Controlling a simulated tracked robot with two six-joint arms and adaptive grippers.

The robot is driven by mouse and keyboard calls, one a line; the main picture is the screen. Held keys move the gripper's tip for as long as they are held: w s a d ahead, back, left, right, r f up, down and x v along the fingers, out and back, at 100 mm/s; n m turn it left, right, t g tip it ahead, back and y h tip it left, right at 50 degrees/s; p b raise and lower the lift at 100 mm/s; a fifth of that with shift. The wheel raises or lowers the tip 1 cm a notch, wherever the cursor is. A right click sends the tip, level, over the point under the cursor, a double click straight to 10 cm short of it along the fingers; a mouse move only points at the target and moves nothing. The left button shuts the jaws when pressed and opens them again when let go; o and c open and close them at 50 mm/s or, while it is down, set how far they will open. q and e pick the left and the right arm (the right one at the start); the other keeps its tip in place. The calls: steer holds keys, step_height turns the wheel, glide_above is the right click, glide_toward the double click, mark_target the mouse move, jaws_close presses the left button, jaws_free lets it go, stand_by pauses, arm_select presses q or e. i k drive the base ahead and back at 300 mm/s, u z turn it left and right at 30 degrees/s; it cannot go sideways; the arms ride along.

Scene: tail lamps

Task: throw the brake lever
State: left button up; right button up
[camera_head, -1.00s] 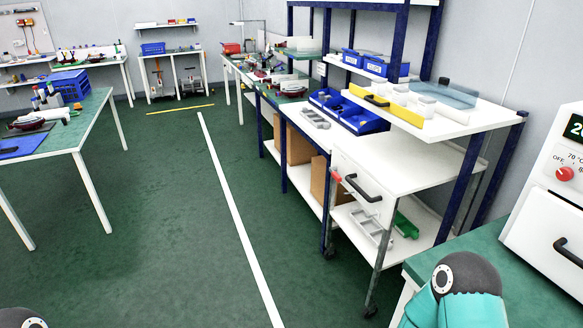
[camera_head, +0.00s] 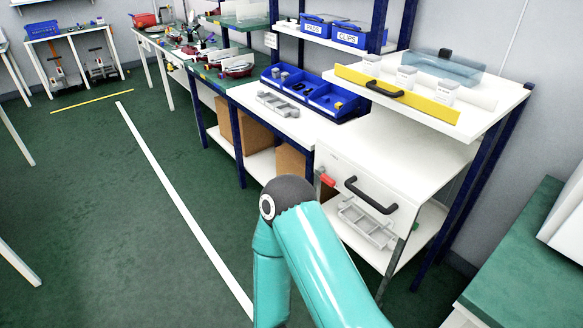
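A small red lever (camera_head: 327,180), which looks like the brake lever, sits at the left front of a white trolley (camera_head: 345,140), beside its black handle (camera_head: 370,194). It looks roughly level, tilted slightly down to the right. One of my teal arms, probably the right, rises from the bottom with its elbow just left of and below the lever. The elbow does not cover the lever but hides part of the trolley's lower front. Neither gripper is in view.
Grey trays (camera_head: 366,222) lie on the trolley's lower shelf. A green bench (camera_head: 520,245) is at right. Green floor left of the white line (camera_head: 180,205) is clear.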

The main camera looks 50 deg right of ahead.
mark_target(326, 177)
steer(key=z, duration=0.3)
steer(key=i, duration=1.35)
steer(key=z, duration=0.95)
steer(key=i, duration=0.5)
steer(key=z, duration=0.3)
steer(key=k, duration=0.8)
steer(key=z, duration=0.2)
steer(key=i, duration=0.8)
steer(key=u, duration=0.1)
